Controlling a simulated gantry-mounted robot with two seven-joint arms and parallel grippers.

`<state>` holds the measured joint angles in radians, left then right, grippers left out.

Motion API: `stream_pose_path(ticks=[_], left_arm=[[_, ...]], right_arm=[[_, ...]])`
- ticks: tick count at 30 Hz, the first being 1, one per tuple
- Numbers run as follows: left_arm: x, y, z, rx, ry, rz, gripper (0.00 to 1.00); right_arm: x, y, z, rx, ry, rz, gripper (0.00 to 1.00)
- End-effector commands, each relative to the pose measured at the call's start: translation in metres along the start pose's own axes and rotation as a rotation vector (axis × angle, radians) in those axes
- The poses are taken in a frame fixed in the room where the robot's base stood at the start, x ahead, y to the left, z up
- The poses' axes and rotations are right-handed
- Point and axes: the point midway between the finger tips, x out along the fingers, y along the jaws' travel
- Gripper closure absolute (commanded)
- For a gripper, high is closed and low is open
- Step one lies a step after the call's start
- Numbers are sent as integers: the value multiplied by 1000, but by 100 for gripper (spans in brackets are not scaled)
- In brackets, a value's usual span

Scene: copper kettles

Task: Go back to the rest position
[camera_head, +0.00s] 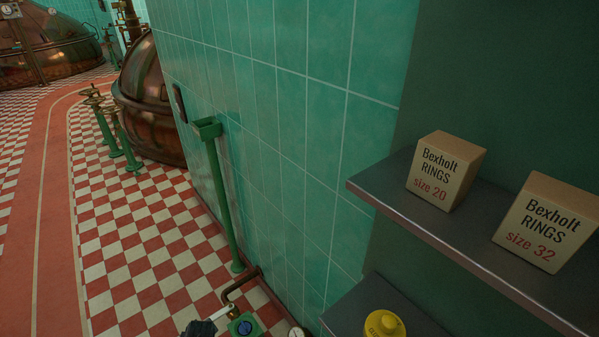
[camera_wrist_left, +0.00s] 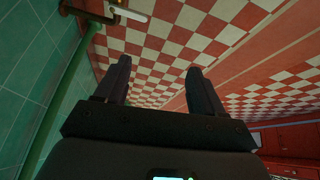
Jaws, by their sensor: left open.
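My left gripper (camera_wrist_left: 159,66) shows in the left wrist view with its two dark fingers apart and nothing between them. Behind the fingers I see the red and white checkered floor. In the head view a dark shape (camera_head: 200,328) is cut off by the bottom edge, and I cannot tell whether it is part of my left gripper. My right gripper shows in neither view.
A dark shelf (camera_head: 418,213) at right bears a size 20 box (camera_head: 445,172) and a size 32 box (camera_head: 547,225). A green post (camera_head: 222,200) stands by the tiled wall (camera_head: 290,120). Checkered floor (camera_head: 140,250) lies open at left.

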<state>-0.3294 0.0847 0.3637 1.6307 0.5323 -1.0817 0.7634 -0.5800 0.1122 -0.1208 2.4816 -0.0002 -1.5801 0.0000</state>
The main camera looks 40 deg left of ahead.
Motion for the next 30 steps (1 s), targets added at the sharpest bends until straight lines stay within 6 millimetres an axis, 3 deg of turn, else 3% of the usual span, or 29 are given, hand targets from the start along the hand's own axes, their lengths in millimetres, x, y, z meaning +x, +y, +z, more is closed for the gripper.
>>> stream_pose_path(ticks=[1,6,10,15,20,23,24,30], left_arm=[[-41,10,16,144,-32,52,31],[-145,34,87,575,-140,218,31],[-220,42,131,852,-194,346,31],[-298,49,163,1135,-205,502,31],[-364,47,171,1434,-153,621,31],[-360,35,172,1635,-146,594,31],[-378,37,162,1632,-141,599,31],[-420,41,140,1625,-142,598,31]], right_arm=[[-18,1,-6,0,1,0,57],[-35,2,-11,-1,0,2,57],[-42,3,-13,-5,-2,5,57],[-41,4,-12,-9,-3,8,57],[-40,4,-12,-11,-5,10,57],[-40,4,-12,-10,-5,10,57],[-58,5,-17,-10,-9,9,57],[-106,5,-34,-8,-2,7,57]])
